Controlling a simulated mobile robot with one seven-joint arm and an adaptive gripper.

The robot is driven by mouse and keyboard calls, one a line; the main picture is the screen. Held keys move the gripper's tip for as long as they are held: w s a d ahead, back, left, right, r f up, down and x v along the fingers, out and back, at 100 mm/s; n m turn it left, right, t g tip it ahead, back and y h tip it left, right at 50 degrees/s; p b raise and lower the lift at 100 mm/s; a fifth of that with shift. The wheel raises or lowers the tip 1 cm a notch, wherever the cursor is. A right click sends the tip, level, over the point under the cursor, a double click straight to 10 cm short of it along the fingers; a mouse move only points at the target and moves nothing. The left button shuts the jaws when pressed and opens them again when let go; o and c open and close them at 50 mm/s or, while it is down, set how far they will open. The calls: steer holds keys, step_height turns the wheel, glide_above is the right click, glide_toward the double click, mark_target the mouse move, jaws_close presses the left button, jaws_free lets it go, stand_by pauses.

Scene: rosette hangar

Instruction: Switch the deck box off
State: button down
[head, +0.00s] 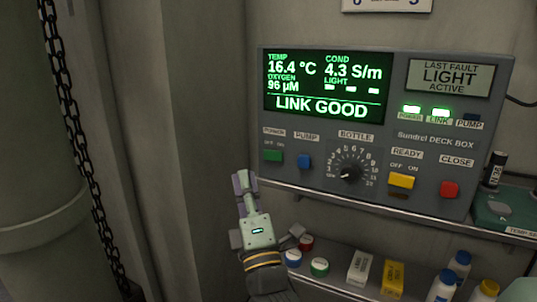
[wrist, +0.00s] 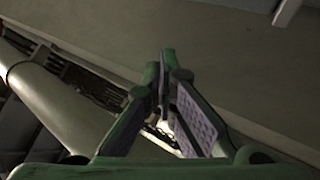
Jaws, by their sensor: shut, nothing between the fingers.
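The deck box (head: 384,128) is a grey panel on the wall in the head view. Its screen (head: 322,87) is lit and reads LINK GOOD. The power and link lamps are lit green; the pump lamp is dark. The green power switch (head: 273,155) sits at the lower left under an OFF/ON label; its exact position is too small to tell. A blue pump switch (head: 304,161) is beside it. My gripper (head: 243,182) is shut and empty, below and left of the power switch, apart from the panel. In the wrist view its fingers (wrist: 167,60) meet at the tips.
A black dial (head: 349,172), a yellow ready switch (head: 401,181) and a red close button (head: 449,189) are on the panel. A shelf below holds caps, small boxes and bottles (head: 446,284). A chain (head: 75,130) hangs at left.

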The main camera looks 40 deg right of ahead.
mark_target(273, 155)
steer(key=shift+s+d+f, duration=0.1)
steer(key=shift+s+d, duration=0.05)
steer(key=shift+d, duration=0.1)
steer(key=shift+w+d+b, duration=0.2)
steer(key=shift+w+d, duration=0.55)
steer(key=shift+d, duration=0.5)
steer(key=shift+w+d+b, duration=0.2)
steer(key=shift+w+d, duration=0.55)
steer(key=shift+d, duration=0.5)
steer(key=shift+w+d+b, duration=0.2)
steer(key=shift+w+d, duration=0.55)
steer(key=shift+d, duration=0.5)
steer(key=shift+w+d+f+b, duration=0.1)
steer(key=shift+d+b, duration=0.05)
steer(key=shift+b, duration=0.35)
